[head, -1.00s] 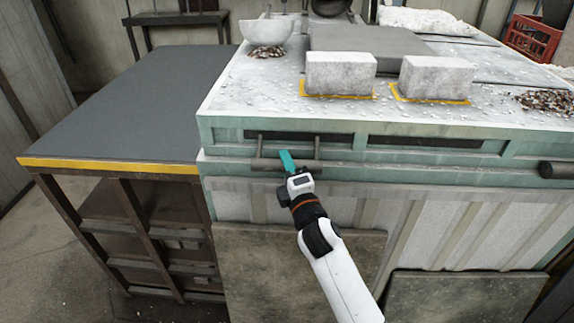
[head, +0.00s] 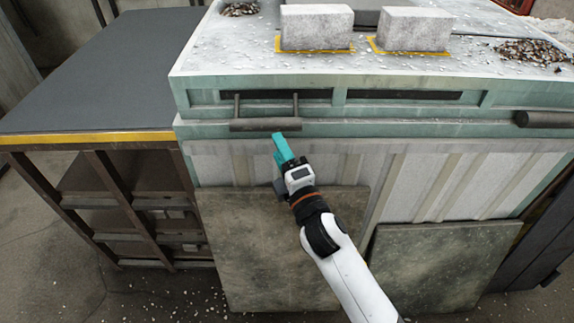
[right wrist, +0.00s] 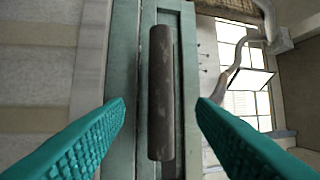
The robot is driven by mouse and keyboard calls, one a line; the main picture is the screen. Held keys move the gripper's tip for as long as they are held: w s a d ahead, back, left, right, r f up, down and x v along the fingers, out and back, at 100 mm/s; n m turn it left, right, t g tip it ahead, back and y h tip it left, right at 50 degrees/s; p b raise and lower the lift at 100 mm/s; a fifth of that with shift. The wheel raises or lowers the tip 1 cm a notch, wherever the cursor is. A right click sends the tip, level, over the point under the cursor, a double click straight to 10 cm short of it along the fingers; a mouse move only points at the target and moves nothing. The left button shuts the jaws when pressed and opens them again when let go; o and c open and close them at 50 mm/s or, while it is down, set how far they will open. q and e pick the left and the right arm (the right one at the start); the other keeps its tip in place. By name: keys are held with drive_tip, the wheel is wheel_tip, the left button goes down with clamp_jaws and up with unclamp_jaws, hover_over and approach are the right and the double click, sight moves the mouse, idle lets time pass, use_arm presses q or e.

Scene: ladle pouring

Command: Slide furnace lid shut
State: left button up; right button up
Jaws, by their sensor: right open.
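The furnace (head: 335,75) is a wide pale-green block with a white, debris-strewn top. A dark bar handle (head: 265,125) stands out from its front left on two rods, below a dark slot. The handle also shows in the right wrist view (right wrist: 161,92), lined up between the two fingers but beyond their tips. My right gripper (head: 281,140) is open and empty, with teal fingers just below and in front of the handle. It appears apart from the handle. I cannot tell which part of the top is the lid. My left gripper is not in view.
Two pale blocks (head: 316,27) stand on yellow-edged spots on the furnace top. A second dark handle (head: 545,119) is at the front right. A dark table (head: 90,75) with a yellow edge adjoins the left side. Stone panels (head: 270,250) lean below.

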drive_tip(key=shift+v, duration=1.7)
drive_tip(key=d+f+m+g+h, duration=0.2)
drive_tip(key=f+m, duration=0.1)
drive_tip(key=f, duration=0.9)
drive_tip(key=d+f+m+g+h, duration=0.1)
drive_tip(key=d+f+m+g, duration=0.2)
drive_tip(key=f, duration=1)
drive_tip(key=s+d+f+m+g+h, duration=0.1)
drive_tip(key=s+d+f+m+g, duration=0.2)
drive_tip(key=f, duration=0.5)
drive_tip(key=s+d+f+m+g+h, duration=0.1)
drive_tip(key=s+d+f+m, duration=0.1)
drive_tip(key=s+f, duration=0.5)
drive_tip(key=s+d+f+m+g+h, duration=0.2)
drive_tip(key=s+d+f+m+g, duration=0.3)
drive_tip(key=s+f, duration=0.75)
drive_tip(key=s+d+f+m+g, duration=0.1)
drive_tip(key=s+d+f, duration=0.1)
drive_tip(key=s, duration=0.5)
drive_tip(key=s+d+f+m+g, duration=0.1)
drive_tip(key=s+d+f+m, duration=0.1)
drive_tip(key=s, duration=0.5)
drive_tip(key=s+d+f+m+g, duration=0.1)
drive_tip(key=s+d+f+m, duration=0.1)
drive_tip(key=s+f, duration=0.3)
drive_tip(key=shift+s+d+h, duration=0.4)
drive_tip(key=shift+s+d, duration=0.45)
drive_tip(key=shift+s, duration=0.25)
